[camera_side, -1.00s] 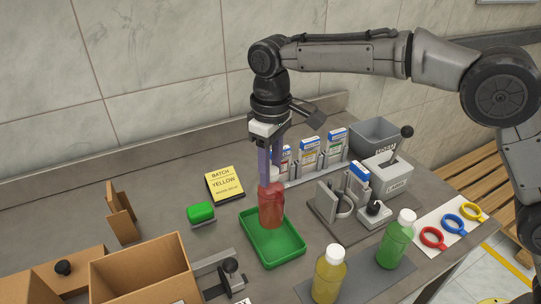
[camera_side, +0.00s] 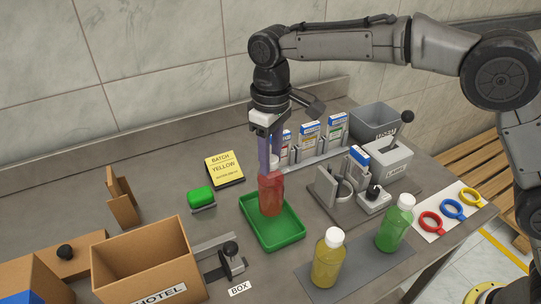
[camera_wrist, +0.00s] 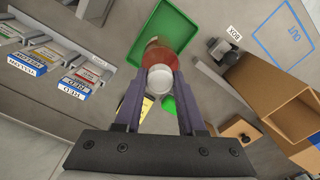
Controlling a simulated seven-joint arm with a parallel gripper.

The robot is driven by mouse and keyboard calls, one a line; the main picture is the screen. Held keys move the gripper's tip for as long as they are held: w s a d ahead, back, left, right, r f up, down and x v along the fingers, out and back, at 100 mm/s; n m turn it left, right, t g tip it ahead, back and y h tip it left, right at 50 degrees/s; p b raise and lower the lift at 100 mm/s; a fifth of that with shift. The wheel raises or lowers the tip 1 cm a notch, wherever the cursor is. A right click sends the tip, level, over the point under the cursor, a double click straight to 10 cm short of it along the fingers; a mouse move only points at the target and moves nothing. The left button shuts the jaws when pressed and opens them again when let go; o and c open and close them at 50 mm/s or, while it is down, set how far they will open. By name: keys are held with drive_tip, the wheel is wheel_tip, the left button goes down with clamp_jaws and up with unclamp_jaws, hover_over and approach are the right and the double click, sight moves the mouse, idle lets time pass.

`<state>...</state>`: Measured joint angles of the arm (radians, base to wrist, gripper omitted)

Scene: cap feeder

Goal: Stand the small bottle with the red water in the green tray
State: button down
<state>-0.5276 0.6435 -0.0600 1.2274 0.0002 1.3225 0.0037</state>
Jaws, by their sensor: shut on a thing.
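The small bottle with the red water (camera_side: 270,196) is upright over the green tray (camera_side: 291,239). In the wrist view its white cap (camera_wrist: 160,79) sits between my fingers, with the red body (camera_wrist: 165,58) beyond it. My gripper (camera_side: 269,165) is shut on the bottle near its cap and points straight down. The bottle's lower end overlaps the tray's floor in the side view; I cannot tell whether it touches the floor. The tray also shows in the wrist view (camera_wrist: 178,22), partly hidden by the bottle.
A yellow bottle (camera_side: 327,262) and a green bottle (camera_side: 394,226) stand on a grey mat to the right. A green block (camera_side: 201,196) and a yellow batch sign (camera_side: 225,169) are left of the tray. A cardboard box (camera_side: 140,259) stands front left. Small cartons (camera_side: 309,135) line the back.

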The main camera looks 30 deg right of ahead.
drive_tip(key=shift+f, duration=0.15)
drive_tip(key=shift+f, duration=0.4)
drive_tip(key=shift+f, duration=1)
idle(0.4)
drive_tip(key=shift+c, duration=2.1)
unclamp_jaws()
drive_tip(key=shift+f, duration=0.1)
drive_tip(key=c, duration=0.3)
drive_tip(key=shift+c, duration=0.2)
